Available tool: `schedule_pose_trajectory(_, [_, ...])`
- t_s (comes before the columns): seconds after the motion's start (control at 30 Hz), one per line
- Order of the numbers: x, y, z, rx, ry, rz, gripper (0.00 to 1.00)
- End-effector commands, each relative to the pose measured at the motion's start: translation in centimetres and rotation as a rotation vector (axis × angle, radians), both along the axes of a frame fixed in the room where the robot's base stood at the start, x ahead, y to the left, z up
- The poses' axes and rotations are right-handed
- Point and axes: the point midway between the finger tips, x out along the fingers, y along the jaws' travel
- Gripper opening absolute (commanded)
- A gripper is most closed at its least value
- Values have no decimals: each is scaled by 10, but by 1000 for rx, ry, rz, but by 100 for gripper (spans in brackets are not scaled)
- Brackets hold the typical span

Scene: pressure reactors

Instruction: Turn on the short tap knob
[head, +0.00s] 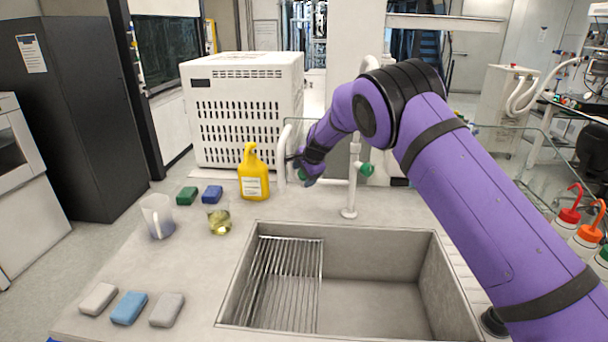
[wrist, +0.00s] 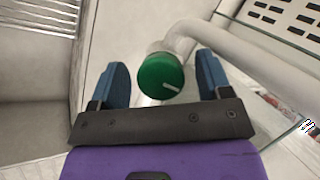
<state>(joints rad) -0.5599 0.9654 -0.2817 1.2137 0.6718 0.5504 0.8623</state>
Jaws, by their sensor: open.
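A green round knob with a white mark (wrist: 160,76) sits on the end of a white tap pipe in the wrist view. My gripper (wrist: 163,75) is open, with one blue finger on each side of the knob and a visible gap at both sides. In the head view my gripper (head: 305,175) is at the tap behind the sink, and the green knob (head: 301,174) is partly hidden by it. A second green knob (head: 366,169) is on the right of the taller white tap post (head: 352,190).
The sink (head: 385,295) with a wire rack (head: 285,285) lies in front. A yellow bottle (head: 253,175) stands left of the gripper. A large vented white box (head: 245,105) stands behind.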

Motion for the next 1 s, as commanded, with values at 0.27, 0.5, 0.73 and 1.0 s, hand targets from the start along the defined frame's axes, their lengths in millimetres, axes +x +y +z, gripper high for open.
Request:
schedule_pose_trajectory(0.27, [0,0,0,0,0,0,60])
schedule_pose_trajectory(0.5, [0,0,0,0,0,1,22])
schedule_pose_trajectory(0.73, [0,0,0,-16,-1,22,22])
schedule_pose_trajectory(1.0, [1,0,0,-104,1,139,22])
